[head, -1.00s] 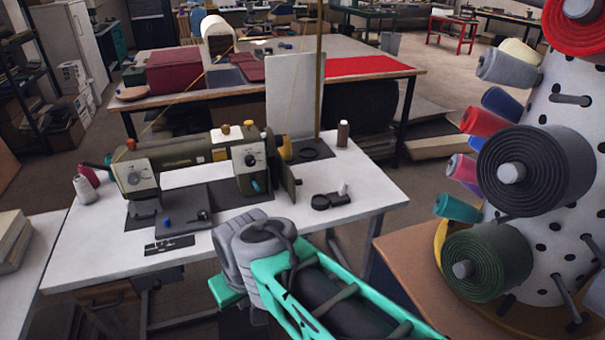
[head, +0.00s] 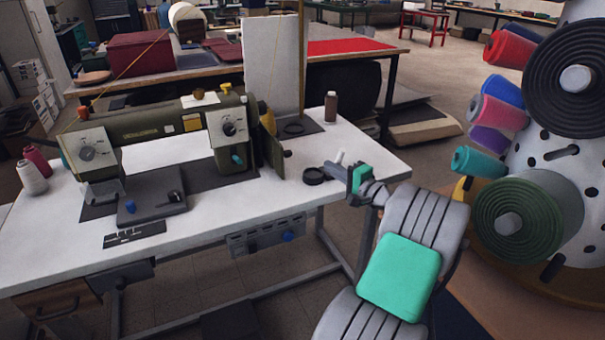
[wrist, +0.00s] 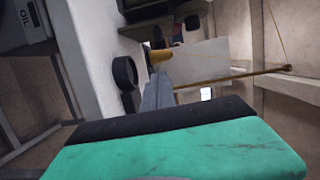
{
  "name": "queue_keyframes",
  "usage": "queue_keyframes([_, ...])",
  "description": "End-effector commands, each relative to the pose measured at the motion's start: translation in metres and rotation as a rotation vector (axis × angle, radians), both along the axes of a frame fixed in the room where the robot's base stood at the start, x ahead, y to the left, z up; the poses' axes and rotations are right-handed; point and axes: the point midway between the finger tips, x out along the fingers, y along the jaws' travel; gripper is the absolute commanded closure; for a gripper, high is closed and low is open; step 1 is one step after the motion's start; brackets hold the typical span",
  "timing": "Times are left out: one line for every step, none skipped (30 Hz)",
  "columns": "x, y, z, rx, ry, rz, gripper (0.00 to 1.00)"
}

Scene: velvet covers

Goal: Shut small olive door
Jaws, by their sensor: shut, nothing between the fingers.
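The small olive door (head: 272,146) is at the right end of the olive sewing machine (head: 150,132). It stands open, swung out from the machine's end, with a dark knob on its right side. My gripper (head: 330,171) is over the right part of the white table, to the right of the door and apart from it. Its fingers are shut and empty. I cannot clearly tell the door from the machine's dark parts in that view.
A black ring (head: 314,176) lies on the white table (head: 345,146) beside my gripper. A brown bottle (head: 331,107) stands behind. A rack of thread spools (head: 530,215) stands close on the right. A tall pale panel (head: 272,68) rises behind the machine.

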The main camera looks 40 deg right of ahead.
Motion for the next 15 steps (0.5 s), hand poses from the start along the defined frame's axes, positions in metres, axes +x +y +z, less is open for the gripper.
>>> queue_keyframes([-0.005, -0.007, -0.001, 0.014, -0.021, -0.012, 1.0])
queue_keyframes([-0.005, -0.009, 0.0, 0.02, -0.029, -0.015, 1.0])
queue_keyframes([-0.003, -0.009, 0.002, 0.023, -0.032, -0.015, 1.0])
queue_keyframes([0.001, -0.009, 0.002, 0.023, -0.032, -0.014, 1.0])
queue_keyframes([0.005, -0.009, 0.003, 0.021, -0.031, -0.013, 1.0])
queue_keyframes([0.012, -0.008, 0.003, 0.02, -0.031, -0.011, 1.0])
queue_keyframes([0.018, -0.009, 0.002, 0.019, -0.031, -0.012, 1.0])
queue_keyframes([0.024, -0.009, 0.002, 0.02, -0.03, -0.011, 1.0])
queue_keyframes([0.033, -0.009, 0.002, 0.02, -0.029, -0.01, 1.0])
queue_keyframes([0.039, -0.009, 0.002, 0.018, -0.029, -0.01, 1.0])
queue_keyframes([0.046, -0.009, 0.002, 0.018, -0.03, -0.01, 1.0])
queue_keyframes([0.055, -0.01, 0.002, 0.018, -0.029, -0.011, 1.0])
queue_keyframes([0.062, -0.01, 0.002, 0.017, -0.029, -0.01, 1.0])
queue_keyframes([0.068, -0.01, 0.002, 0.018, -0.028, -0.011, 1.0])
queue_keyframes([0.078, -0.01, 0.002, 0.017, -0.028, -0.009, 1.0])
